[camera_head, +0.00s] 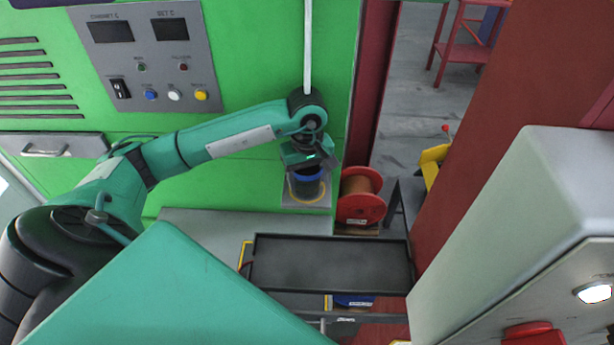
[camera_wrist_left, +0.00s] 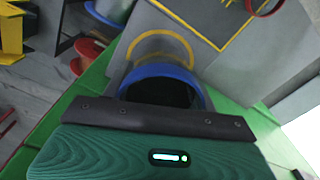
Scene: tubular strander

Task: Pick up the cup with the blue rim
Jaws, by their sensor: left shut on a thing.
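The cup with the blue rim (camera_head: 307,187) has a dark grey body and is upright by the green machine panel. In the left wrist view its blue rim (camera_wrist_left: 165,71) and dark inside show just beyond the gripper. My left gripper (camera_head: 308,168) comes down from above and is shut on the cup near its rim. The fingertips are mostly hidden. A yellow ring (camera_head: 290,188) marks the grey surface around the cup's foot. I cannot tell whether the cup touches that surface. My right gripper is not in view.
A black tray (camera_head: 330,262) lies in front, to the right of a grey worktop (camera_head: 200,228). A red spool (camera_head: 361,196) stands right of the cup. The green panel (camera_head: 250,60) rises close behind my arm. A red column (camera_head: 480,110) stands at the right.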

